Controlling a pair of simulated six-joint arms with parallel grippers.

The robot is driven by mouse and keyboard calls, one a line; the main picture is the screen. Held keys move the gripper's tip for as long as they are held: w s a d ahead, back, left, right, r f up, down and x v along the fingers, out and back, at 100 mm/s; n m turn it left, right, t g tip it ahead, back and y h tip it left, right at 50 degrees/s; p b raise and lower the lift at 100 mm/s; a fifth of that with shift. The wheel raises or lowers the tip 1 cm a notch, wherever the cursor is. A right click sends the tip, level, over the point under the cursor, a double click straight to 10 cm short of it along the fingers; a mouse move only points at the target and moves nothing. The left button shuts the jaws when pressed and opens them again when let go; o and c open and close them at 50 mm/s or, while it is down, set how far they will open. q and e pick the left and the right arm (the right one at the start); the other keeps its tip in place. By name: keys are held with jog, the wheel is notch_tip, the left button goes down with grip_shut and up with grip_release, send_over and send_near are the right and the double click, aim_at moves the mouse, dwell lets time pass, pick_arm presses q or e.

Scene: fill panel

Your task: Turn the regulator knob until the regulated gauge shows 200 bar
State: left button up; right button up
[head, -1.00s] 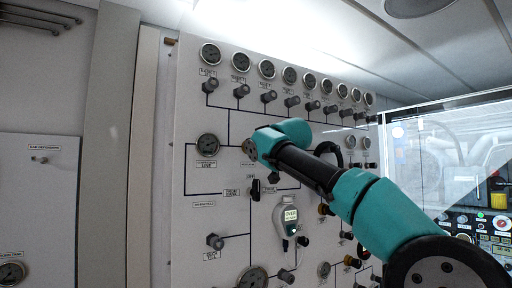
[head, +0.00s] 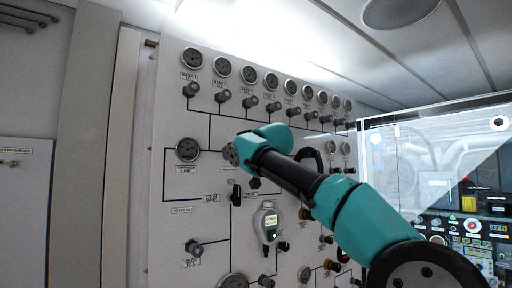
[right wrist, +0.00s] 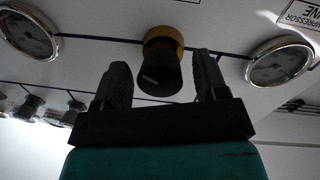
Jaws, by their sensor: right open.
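The regulator knob (right wrist: 160,68) is black with a yellow collar and a pale mark on its face. In the right wrist view it sits between the two dark fingers of my right gripper (right wrist: 163,85), which is open, with gaps on both sides. The gauge to the left (right wrist: 28,32) is cut by the picture edge; its reading is too small to tell. My left gripper is not in view.
The compressor line gauge (right wrist: 280,62) is to the right in the wrist view and also shows in the head view (head: 188,149). A row of gauges and knobs runs along the panel top (head: 172,100). A handheld meter (head: 267,222) hangs below my arm.

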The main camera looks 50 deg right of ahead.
jog(key=v, duration=1.6)
jog(key=shift+s+a, duration=0.2)
jog(key=shift+s, duration=0.15)
dwell(1.5)
jog(key=shift+s+f, duration=0.25)
jog(key=shift+f, duration=0.2)
jog(key=x, duration=1.7)
jog(key=shift+w+d+r, duration=0.15)
jog(key=shift+w+r, duration=0.05)
jog(key=shift+r, duration=0.05)
